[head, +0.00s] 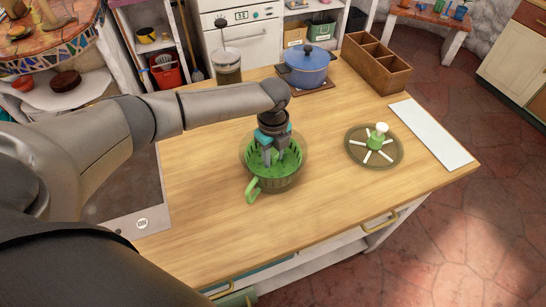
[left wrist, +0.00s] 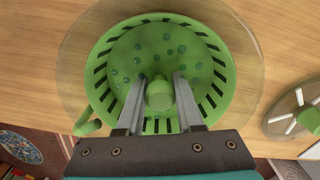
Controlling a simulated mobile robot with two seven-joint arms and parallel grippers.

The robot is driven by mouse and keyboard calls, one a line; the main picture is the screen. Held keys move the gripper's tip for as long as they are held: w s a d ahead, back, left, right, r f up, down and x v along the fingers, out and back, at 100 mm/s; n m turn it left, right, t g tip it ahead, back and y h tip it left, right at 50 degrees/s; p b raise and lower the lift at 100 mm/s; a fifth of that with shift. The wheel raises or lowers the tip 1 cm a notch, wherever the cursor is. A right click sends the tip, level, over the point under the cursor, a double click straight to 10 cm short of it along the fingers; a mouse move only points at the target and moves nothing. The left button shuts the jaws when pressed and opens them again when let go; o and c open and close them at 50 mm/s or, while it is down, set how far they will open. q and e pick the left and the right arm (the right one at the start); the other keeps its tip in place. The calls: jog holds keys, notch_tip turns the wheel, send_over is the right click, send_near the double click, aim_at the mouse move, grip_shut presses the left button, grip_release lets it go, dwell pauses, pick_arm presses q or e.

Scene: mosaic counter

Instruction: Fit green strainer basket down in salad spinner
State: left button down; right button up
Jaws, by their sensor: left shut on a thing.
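The green strainer basket (head: 268,183) has a slotted rim, a floor with round holes and a side handle (head: 253,190). It also shows in the left wrist view (left wrist: 160,28). My left gripper (head: 273,160) points down inside the basket. Its two fingers are shut on the basket's central green knob (left wrist: 159,96). The clear salad spinner bowl (left wrist: 250,70) rings the basket on the counter, and the basket looks roughly centred in it. I cannot tell how deep the basket sits. My right gripper is not in view.
The spinner lid (head: 360,157), with white spokes and a green knob, lies to the right. A white board (head: 432,135), a wooden divided box (head: 376,64), a blue pot (head: 306,68) and a glass jar (head: 228,68) stand around. The counter's front middle is clear.

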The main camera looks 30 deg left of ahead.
aim_at(273, 152)
pick_arm(q)
jog(key=shift+f+b, duration=0.35)
jog(key=shift+f, duration=0.2)
jog(key=shift+c, duration=2.3)
grip_release()
notch_tip(273, 152, up, 15)
jog(key=p, duration=0.1)
jog(key=shift+r, duration=0.15)
